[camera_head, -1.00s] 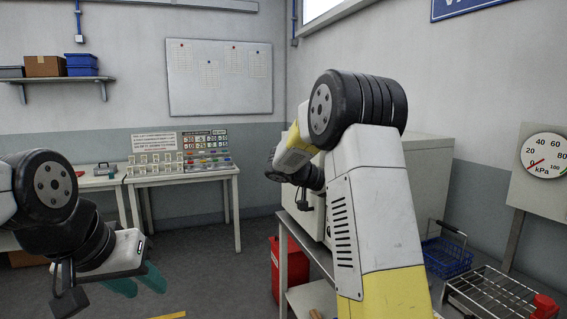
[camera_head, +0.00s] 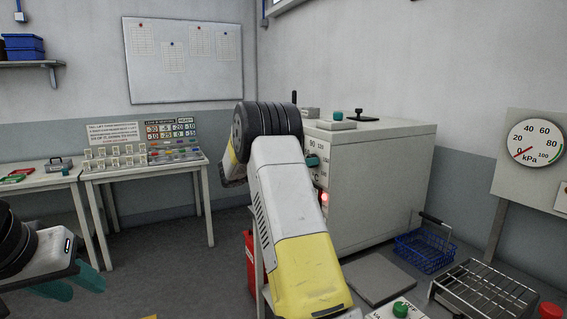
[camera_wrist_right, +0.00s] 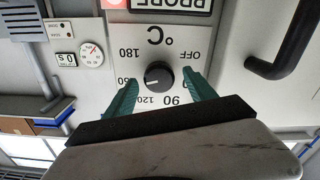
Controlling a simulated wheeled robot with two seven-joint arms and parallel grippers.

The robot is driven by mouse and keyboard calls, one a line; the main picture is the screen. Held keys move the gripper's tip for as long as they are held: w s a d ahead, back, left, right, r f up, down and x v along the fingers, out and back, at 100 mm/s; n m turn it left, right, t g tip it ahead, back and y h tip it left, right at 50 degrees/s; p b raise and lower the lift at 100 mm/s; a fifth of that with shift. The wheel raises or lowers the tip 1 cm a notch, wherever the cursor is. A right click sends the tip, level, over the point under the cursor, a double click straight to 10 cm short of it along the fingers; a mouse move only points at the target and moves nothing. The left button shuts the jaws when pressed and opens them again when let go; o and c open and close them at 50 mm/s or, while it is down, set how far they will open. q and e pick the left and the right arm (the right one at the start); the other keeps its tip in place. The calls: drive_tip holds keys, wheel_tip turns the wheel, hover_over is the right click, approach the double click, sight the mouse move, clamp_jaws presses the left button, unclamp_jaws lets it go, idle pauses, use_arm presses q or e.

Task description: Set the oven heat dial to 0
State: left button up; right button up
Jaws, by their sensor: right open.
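The oven (camera_head: 380,185) is a big grey cabinet against the right wall. Its heat dial (camera_wrist_right: 159,74), a round black knob on a pale panel, shows upside down in the right wrist view. Around it are OFF, 90, 120, 150, 180 and °C; I see no plain 0 mark. A pale mark on the knob points roughly towards 150. My right gripper (camera_wrist_right: 160,79) is open, its teal fingers on either side of the knob with gaps. In the head view my arm mostly hides it. My left gripper (camera_head: 72,284) is open and empty at the lower left.
A black handle (camera_wrist_right: 284,45) juts out beside the dial panel. A blue wire basket (camera_head: 425,248) and a metal rack (camera_head: 483,298) lie right of the oven. A pressure gauge (camera_head: 535,142) stands at far right. A table (camera_head: 150,172) with small parts stands left.

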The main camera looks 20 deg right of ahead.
drive_tip(key=shift+d, duration=0.55)
drive_tip(key=shift+c, duration=0.4)
drive_tip(key=c, duration=1.3)
